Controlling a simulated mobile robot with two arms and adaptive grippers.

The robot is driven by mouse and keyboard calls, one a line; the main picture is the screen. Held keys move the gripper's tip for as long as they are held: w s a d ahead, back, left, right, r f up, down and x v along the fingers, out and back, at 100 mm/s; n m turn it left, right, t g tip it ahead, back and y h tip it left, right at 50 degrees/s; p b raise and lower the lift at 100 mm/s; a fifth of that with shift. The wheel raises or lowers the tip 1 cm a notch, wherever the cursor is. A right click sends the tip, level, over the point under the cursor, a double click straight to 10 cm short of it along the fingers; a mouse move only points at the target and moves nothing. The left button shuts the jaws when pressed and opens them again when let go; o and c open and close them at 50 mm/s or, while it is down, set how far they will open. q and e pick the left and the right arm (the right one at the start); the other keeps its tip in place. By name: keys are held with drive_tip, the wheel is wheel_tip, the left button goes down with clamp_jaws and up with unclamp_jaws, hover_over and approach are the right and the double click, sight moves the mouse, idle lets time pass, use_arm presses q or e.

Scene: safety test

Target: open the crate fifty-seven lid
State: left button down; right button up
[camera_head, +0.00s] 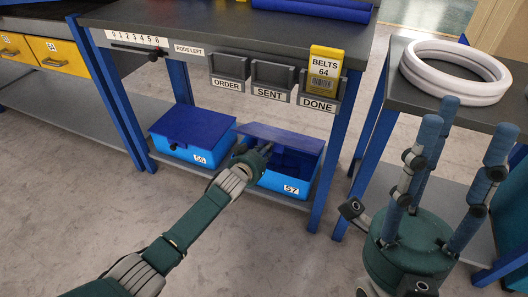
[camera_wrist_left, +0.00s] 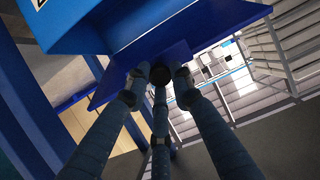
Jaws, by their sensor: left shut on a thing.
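Crate fifty-seven (camera_head: 264,180) is a bright blue box on the low shelf under the bench, with a white 57 label. Its dark blue lid (camera_head: 290,138) stands tilted up towards the back, and part of the dark inside shows below it. My left gripper (camera_head: 263,150) is at the crate's front left. In the left wrist view its three fingers (camera_wrist_left: 160,76) close around a dark knob on the blue lid (camera_wrist_left: 192,35). The fingers hide most of the knob. My right gripper (camera_head: 455,130) is open and empty, fingers spread upward, at the right.
Crate 56 (camera_head: 192,128), lid down, stands just left on the same shelf. Above hang bins marked ORDER, SENT and DONE; a yellow BELTS 64 box (camera_head: 325,68) is in DONE. White rings (camera_head: 455,72) lie on the right table, behind my right gripper. Blue bench legs flank the shelf.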

sight(268, 139)
use_arm(q)
drive_tip(key=r, duration=0.1)
drive_tip(key=w+r+p, duration=0.1)
drive_tip(key=r, duration=0.1)
drive_tip(key=shift+w+d+r+p, duration=0.25)
drive_tip(key=shift+w+d+p, duration=0.1)
drive_tip(key=shift+w, duration=0.05)
drive_tip(key=shift+w+r, duration=0.1)
drive_tip(key=shift+r, duration=0.05)
use_arm(e)
drive_tip(key=w+a+f+g, duration=0.1)
drive_tip(key=w+f+g, duration=0.1)
drive_tip(key=w, duration=0.4)
drive_tip(key=w+a+f+g+h, duration=0.1)
drive_tip(key=w+f+g, duration=0.2)
drive_tip(key=w, duration=0.3)
drive_tip(key=shift+a+f+n+g+h, duration=0.2)
drive_tip(key=shift+a+n+g+h, duration=0.1)
drive_tip(key=shift+g, duration=0.5)
use_arm(q)
drive_tip(key=c, duration=1.7)
unclamp_jaws()
drive_tip(key=shift+o, duration=0.9)
use_arm(e)
drive_tip(key=shift+s, duration=0.1)
use_arm(q)
drive_tip(key=v, duration=1.2)
